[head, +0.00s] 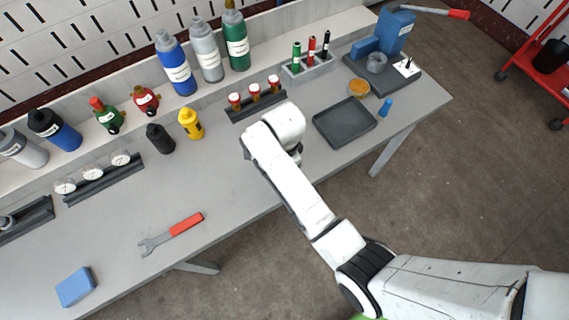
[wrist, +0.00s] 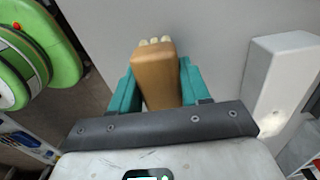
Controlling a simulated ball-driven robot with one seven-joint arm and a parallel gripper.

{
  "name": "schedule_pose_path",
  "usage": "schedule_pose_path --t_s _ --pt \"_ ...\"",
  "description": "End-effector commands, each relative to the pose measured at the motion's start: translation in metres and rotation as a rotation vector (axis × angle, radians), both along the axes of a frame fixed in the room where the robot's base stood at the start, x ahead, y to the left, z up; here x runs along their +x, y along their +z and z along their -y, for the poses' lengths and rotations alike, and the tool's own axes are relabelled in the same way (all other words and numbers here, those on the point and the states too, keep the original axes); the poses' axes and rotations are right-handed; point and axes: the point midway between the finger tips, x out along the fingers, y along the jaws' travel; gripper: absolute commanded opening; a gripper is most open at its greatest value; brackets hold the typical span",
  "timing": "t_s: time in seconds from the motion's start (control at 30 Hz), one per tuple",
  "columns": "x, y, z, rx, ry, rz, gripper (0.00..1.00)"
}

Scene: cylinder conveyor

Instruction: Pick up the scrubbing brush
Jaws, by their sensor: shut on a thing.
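The scrubbing brush (wrist: 156,72) has a tan wooden body with pale bristle tufts showing at its far end in the wrist view. My gripper (wrist: 157,88) has teal fingers, one on each side of the brush body, and is shut on it. A plain grey surface lies behind the brush; I cannot tell how far apart they are. In the head view my white arm reaches over the front edge of the grey workbench (head: 230,170). Both the brush and the gripper fingers are hidden there by my arm.
A dark tray (head: 344,123) and a small blue bottle (head: 384,108) are right of my arm. A wrench with a red handle (head: 172,234) and a blue block (head: 75,287) lie at the left. Bare bench lies between.

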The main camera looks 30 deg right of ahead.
Motion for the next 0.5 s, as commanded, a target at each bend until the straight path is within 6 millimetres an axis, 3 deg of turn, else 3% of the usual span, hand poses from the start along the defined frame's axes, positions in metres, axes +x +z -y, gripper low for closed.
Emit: schedule_pose_path --t_s 0.17,0.3,0.5 --pt "0.001 0.009 0.0 0.0 0.0 0.003 0.16" --pt "0.002 0.03 0.0 0.001 -0.001 0.006 0.16" --pt "-0.029 0.067 0.008 -0.001 0.0 0.005 0.16"
